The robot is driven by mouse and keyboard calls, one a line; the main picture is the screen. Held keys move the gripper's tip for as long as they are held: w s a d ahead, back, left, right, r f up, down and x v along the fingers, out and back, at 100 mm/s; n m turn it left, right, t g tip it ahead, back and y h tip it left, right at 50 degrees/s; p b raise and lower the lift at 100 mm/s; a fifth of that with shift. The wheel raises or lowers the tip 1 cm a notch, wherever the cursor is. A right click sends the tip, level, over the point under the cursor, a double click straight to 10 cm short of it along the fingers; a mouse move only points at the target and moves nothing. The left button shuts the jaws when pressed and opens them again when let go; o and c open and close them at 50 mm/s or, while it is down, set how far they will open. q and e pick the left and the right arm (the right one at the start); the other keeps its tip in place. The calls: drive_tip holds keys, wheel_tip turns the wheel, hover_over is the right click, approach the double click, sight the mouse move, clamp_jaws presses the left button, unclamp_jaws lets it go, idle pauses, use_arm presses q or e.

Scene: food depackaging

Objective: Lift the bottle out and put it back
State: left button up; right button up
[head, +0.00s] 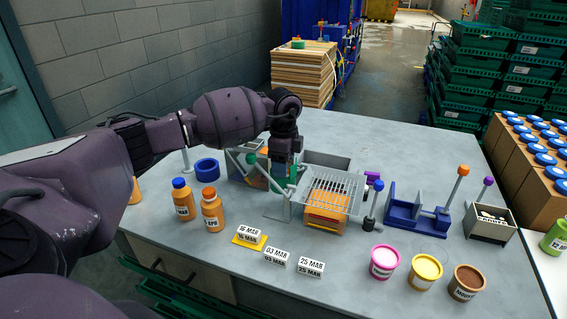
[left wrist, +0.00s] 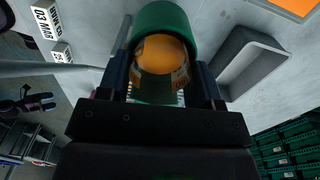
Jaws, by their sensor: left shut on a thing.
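My left gripper (head: 287,167) points down over the middle of the table, by the left side of a wire rack (head: 333,190). It is shut on a green round part (left wrist: 165,18), which shows close up between its fingers in the left wrist view. An orange body with a pale label, likely the bottle (left wrist: 165,55), shows inside the green part. In the head view the gripper and arm mostly hide it. I cannot tell how far it is lifted. A dark gripper, likely my right one (left wrist: 45,103), is small at the left of the wrist view.
Two orange bottles, one blue-capped (head: 182,200) and one orange-capped (head: 212,211), stand at the left. Date blocks (head: 277,261) and several tubs (head: 424,272) line the front. A blue fixture (head: 415,214) and a small box (head: 489,223) stand right. The table's back right is clear.

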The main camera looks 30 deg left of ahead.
use_arm(q)
drive_tip(key=shift+a, duration=0.2)
idle(0.5)
drive_tip(key=o, duration=1.1)
drive_tip(key=shift+o, duration=0.2)
wheel_tip(320, 180, up, 12)
